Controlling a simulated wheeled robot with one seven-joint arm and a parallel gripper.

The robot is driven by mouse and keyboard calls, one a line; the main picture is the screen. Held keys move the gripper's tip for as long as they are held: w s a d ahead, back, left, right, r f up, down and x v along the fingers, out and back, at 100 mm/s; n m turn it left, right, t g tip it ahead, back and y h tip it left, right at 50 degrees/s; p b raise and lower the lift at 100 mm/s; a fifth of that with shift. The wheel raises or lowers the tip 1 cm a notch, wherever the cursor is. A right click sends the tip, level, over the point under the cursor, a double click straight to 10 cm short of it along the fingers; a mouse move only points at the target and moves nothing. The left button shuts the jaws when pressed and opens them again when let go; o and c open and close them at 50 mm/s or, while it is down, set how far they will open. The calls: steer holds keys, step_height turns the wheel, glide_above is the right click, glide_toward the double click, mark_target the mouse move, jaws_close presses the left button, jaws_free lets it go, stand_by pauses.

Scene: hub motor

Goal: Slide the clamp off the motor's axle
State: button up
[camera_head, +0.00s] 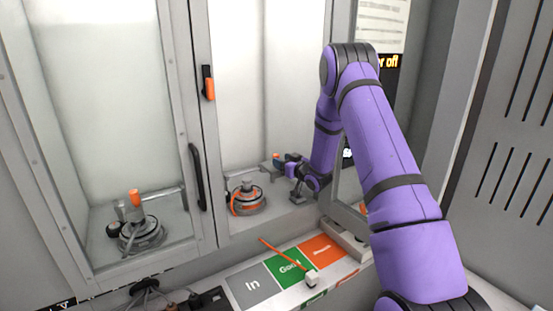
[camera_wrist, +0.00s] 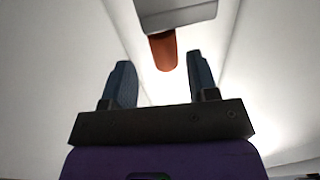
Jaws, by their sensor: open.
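A round grey motor (camera_head: 246,208) with orange parts sits on the chamber floor in the head view. A short grey axle (camera_head: 247,185) stands up from its middle. My gripper (camera_head: 274,161) is just right of the motor and above it, apart from it, with a small orange spot near its tips. In the wrist view my gripper (camera_wrist: 160,80) is open, its two dark blue fingers spread with nothing between them. I cannot tell for certain which part is the clamp.
A second round device (camera_head: 142,237) with an orange top stands behind the left glass panel. A door frame with a black handle (camera_head: 197,177) divides the chambers. A small grey stand (camera_head: 297,195) is below my wrist. A sorting strip (camera_head: 251,287) lies in front.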

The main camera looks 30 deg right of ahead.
steer(key=s, duration=0.2)
steer(key=s+d, duration=0.1)
steer(key=s, duration=0.2)
steer(key=shift+s, duration=0.25)
steer(key=s+a+r+m+g+h, duration=0.1)
steer(key=s+a+r+g+h, duration=0.3)
steer(key=r, duration=0.7)
steer(key=s+a+r+m+g+h, duration=0.1)
steer(key=s+a+r, duration=0.4)
steer(key=r, duration=0.6)
steer(key=s+a+r+g, duration=0.1)
steer(key=s+a+g, duration=0.1)
steer(key=s, duration=0.9)
steer(key=s+a+r+g+y, duration=0.1)
steer(key=s+a+g, duration=0.2)
steer(key=s, duration=0.9)
steer(key=s+a+r+g, duration=0.1)
steer(key=s+a, duration=0.5)
steer(key=s, duration=0.6)
steer(key=shift+a+r+g+y, duration=0.25)
steer(key=shift+r+g+y, duration=0.1)
steer(key=shift+g, duration=0.35)
